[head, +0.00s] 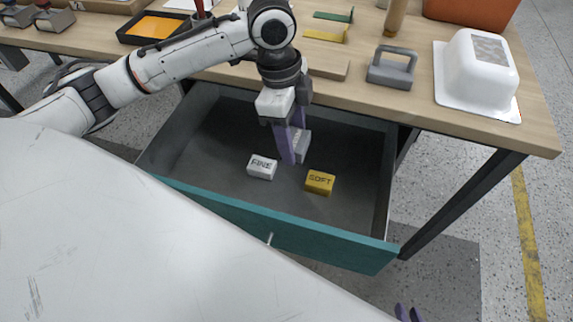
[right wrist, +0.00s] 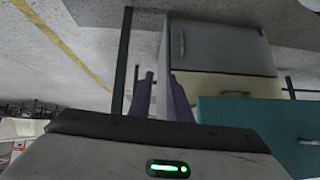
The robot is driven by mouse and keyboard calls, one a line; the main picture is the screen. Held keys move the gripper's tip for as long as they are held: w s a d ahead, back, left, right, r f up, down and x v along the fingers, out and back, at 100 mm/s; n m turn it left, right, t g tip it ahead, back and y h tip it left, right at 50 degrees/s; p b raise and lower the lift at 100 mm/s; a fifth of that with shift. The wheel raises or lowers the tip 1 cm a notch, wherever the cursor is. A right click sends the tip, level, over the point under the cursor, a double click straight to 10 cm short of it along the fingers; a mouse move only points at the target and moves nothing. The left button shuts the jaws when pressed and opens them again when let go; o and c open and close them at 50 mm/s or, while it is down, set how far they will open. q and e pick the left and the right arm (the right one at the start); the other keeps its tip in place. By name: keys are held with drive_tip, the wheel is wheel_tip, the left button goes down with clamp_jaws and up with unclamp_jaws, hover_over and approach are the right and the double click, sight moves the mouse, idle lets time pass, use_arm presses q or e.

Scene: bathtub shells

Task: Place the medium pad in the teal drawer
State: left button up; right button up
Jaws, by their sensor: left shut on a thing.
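The teal drawer (head: 270,230) is pulled out below the table, its dark inside open to view. Inside lie a white block (head: 262,167) marked FINE and a yellow block (head: 320,182) marked SOFT. My left gripper (head: 291,148) reaches down into the drawer space between and behind these blocks. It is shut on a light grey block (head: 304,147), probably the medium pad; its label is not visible. I cannot tell whether it touches the drawer floor. My right gripper (head: 409,314) is at the bottom edge, empty, its purple fingers apart. The fingers also show in the right wrist view (right wrist: 161,98).
The wooden table (head: 440,118) is above the drawer. On it are a grey handled block (head: 391,68), a white tub shell (head: 481,70) and an orange tray (head: 153,28). The right wrist view shows a grey cabinet (right wrist: 220,48) and a teal front (right wrist: 262,117). The drawer's right side is bare.

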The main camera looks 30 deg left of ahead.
use_arm(q)
drive_tip(key=b, duration=0.2)
hover_over(294, 187)
wheel_tip(294, 187, down, 9)
drive_tip(key=shift+s+a+f+b, duration=0.1)
drive_tip(key=shift+a+f+b, duration=0.05)
drive_tip(key=shift+f, duration=0.25)
drive_tip(key=shift+s+a+f+b, duration=0.1)
drive_tip(key=shift+f+b, duration=0.05)
drive_tip(key=shift+f, duration=0.2)
wheel_tip(294, 187, down, 4)
drive_tip(key=shift+b, duration=0.75)
drive_tip(key=shift+f, duration=0.3)
use_arm(e)
drive_tip(key=shift+w+a+f+m+t, duration=0.3)
drive_tip(key=shift+a+f+m, duration=0.1)
drive_tip(key=shift+f, duration=0.15)
use_arm(q)
drive_tip(key=o, duration=1)
drive_tip(key=shift+f, duration=0.1)
drive_tip(key=shift+o, duration=0.2)
use_arm(e)
drive_tip(key=shift+s+f, duration=0.2)
drive_tip(key=shift+f, duration=0.1)
drive_tip(key=shift+d+f, duration=0.1)
drive_tip(key=shift+f, duration=0.1)
